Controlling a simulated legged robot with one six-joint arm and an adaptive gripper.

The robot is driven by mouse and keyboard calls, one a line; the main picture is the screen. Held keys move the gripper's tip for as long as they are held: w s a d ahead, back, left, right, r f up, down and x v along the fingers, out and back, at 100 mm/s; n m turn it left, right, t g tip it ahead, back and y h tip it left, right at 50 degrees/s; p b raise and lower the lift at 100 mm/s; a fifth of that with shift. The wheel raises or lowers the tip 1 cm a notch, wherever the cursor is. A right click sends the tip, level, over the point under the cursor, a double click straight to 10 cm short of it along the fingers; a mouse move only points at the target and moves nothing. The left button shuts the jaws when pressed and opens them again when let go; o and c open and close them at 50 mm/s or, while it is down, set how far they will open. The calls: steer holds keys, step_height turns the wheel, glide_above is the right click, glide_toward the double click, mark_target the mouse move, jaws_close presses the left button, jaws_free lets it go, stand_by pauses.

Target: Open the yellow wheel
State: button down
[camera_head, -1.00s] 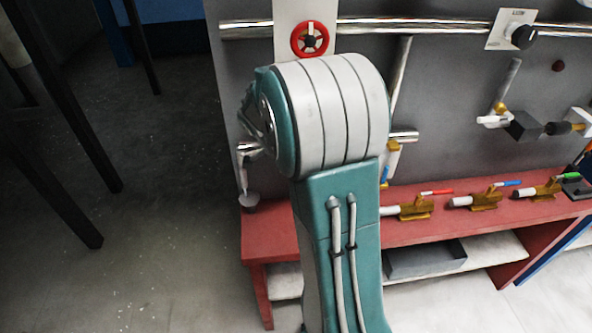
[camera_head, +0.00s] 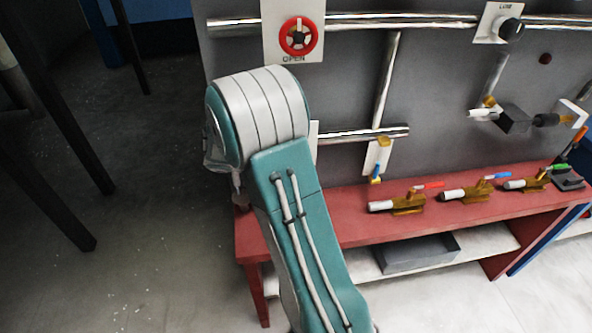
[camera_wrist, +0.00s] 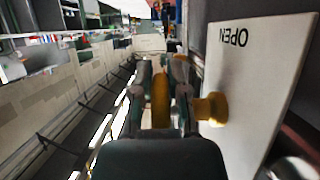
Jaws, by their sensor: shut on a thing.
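The yellow wheel (camera_wrist: 160,102) shows edge-on in the wrist view, with a short yellow hub (camera_wrist: 211,108) running right to a white panel (camera_wrist: 262,85). The panel reads "OPEN", seen upside down. My gripper (camera_wrist: 163,76) has one finger on each side of the wheel's rim and is shut on it. In the head view my arm hides the wheel and the gripper.
A red wheel (camera_head: 298,37) sits on another "OPEN" plate on the grey wall. Chrome pipes (camera_head: 432,21) cross the wall. A red bench (camera_head: 340,214) carries valves with coloured handles.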

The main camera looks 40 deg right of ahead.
steer(key=shift+w, duration=0.1)
stand_by(0.4)
steer(key=c, duration=0.6)
jaws_free()
steer(key=shift+c, duration=0.2)
steer(key=shift+a, duration=0.1)
steer(key=v, duration=1.2)
steer(key=shift+f, duration=0.25)
